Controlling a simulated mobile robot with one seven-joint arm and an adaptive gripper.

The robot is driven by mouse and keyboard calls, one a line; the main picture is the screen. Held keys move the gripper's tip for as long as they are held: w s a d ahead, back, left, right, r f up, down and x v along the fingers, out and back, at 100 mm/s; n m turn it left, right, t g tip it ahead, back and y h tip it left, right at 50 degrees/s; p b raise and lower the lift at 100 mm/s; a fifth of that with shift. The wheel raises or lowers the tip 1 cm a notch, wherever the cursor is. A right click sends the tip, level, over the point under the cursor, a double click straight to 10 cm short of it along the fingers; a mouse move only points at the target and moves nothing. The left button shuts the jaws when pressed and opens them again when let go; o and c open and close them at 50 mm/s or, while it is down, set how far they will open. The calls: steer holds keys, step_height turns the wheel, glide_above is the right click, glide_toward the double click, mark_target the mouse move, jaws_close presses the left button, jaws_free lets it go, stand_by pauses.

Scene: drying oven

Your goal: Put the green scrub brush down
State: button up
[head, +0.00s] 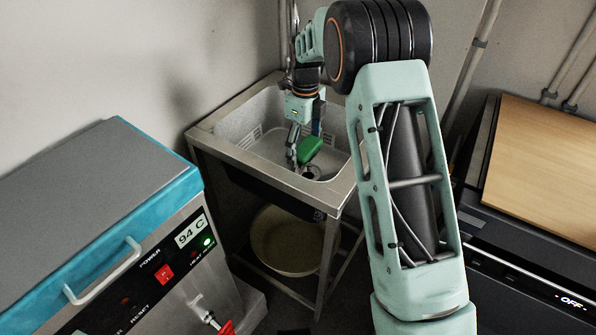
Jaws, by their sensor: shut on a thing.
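The green scrub brush (310,148) is in my gripper (298,157), at the metal sink (238,154) in the middle of the head view. My gripper points down over the basin and is shut on the brush. One dark finger shows at the left of the brush; the other finger is mostly hidden. I cannot tell whether the brush touches the basin floor. The drain shows just below the brush. My arm covers the right part of the sink.
A round bowl (285,240) sits on the shelf under the sink. A wooden board (545,165) lies on a dark unit at the right. Pipes run along the wall.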

step_height(320, 180, down, 9)
steer(key=shift+f+b, duration=0.15)
steer(key=shift+b, duration=0.65)
steer(key=shift+f, duration=0.2)
steer(key=o, duration=1)
steer(key=shift+r, duration=0.15)
step_height(320, 180, up, 12)
steer(key=shift+s+r+p, duration=0.1)
steer(key=shift+p, duration=1)
